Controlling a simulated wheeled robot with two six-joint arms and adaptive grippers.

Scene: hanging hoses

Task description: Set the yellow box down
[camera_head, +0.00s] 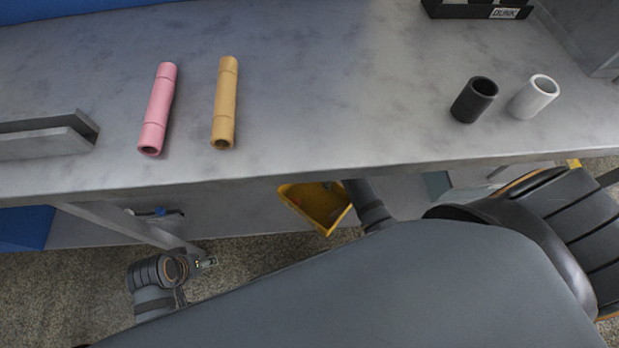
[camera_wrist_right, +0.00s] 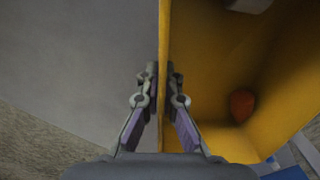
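The yellow box (camera_head: 318,207) shows in the head view just below the front edge of the table, tilted and partly covered by the table edge. In the right wrist view, its wall (camera_wrist_right: 167,30) runs between the fingertips of my right gripper (camera_wrist_right: 165,78), which is shut on that wall. A red-orange round thing (camera_wrist_right: 241,104) lies inside the box. In the head view the right gripper's fingers are hidden. My left gripper (camera_head: 206,263) is at the lower left, below the table edge and away from the box; it is too small to tell whether it is open.
The grey table (camera_head: 300,110) holds a pink tube (camera_head: 158,108), a tan tube (camera_head: 225,103), a black cup-like cylinder (camera_head: 474,100) and a white one (camera_head: 534,97). A dark bin (camera_head: 465,9) stands at the back right. Speckled floor (camera_head: 70,295) lies below.

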